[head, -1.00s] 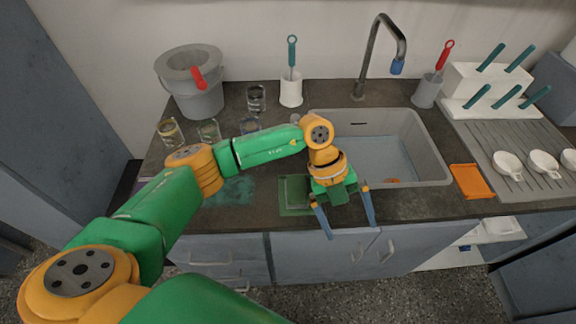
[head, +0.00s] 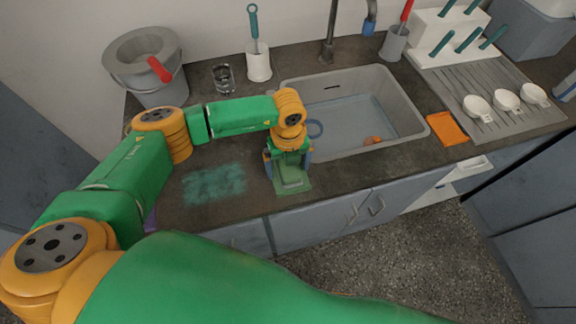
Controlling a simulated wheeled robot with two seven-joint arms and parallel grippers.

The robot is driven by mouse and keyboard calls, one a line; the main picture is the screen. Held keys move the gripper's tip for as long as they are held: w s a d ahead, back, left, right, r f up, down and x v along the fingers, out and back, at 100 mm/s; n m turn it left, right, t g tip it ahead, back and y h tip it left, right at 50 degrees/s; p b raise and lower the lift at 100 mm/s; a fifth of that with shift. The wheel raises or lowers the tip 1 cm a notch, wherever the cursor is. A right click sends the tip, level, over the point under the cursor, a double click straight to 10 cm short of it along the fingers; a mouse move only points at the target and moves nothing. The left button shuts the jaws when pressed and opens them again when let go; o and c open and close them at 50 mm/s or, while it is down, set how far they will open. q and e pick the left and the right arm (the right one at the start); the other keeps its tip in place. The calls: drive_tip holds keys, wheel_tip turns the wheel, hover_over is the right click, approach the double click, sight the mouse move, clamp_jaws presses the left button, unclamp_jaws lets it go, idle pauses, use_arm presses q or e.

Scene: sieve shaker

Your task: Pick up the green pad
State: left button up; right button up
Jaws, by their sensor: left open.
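The green pad (head: 293,185) lies flat on the dark counter near its front edge, just left of the sink. My left gripper (head: 289,165) is over the pad's far part and hides some of it. Its blue fingers are open, apart on the left and right sides. I cannot tell whether they touch the pad. My right gripper is not in view.
A sink (head: 415,112) with an orange item (head: 372,140) inside is right of the pad. An orange cloth (head: 447,128) lies farther right. A green powdery patch (head: 214,184) is on the counter to the left. A grey bucket (head: 146,72) stands behind.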

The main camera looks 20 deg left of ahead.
use_arm(q)
drive_tip(key=c, duration=1.1)
drive_tip(key=shift+c, duration=1.3)
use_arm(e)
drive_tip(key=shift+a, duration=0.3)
use_arm(q)
drive_tip(key=shift+r, duration=0.15)
wheel_tip(320, 180, up, 2)
drive_tip(key=shift+w+r, duration=0.1)
drive_tip(key=s+d+r+b, duration=0.1)
drive_tip(key=s+d+r, duration=0.1)
drive_tip(key=d+r, duration=0.1)
drive_tip(key=s+d+r+b, duration=0.2)
drive_tip(key=s+d+r, duration=0.1)
drive_tip(key=d+r, duration=0.1)
drive_tip(key=s+d+r+b, duration=0.1)
drive_tip(key=s+d+r, duration=0.2)
drive_tip(key=d, duration=0.1)
drive_tip(key=shift+s+d+r, duration=0.15)
drive_tip(key=shift+s+r, duration=0.1)
drive_tip(key=shift+r, duration=0.05)
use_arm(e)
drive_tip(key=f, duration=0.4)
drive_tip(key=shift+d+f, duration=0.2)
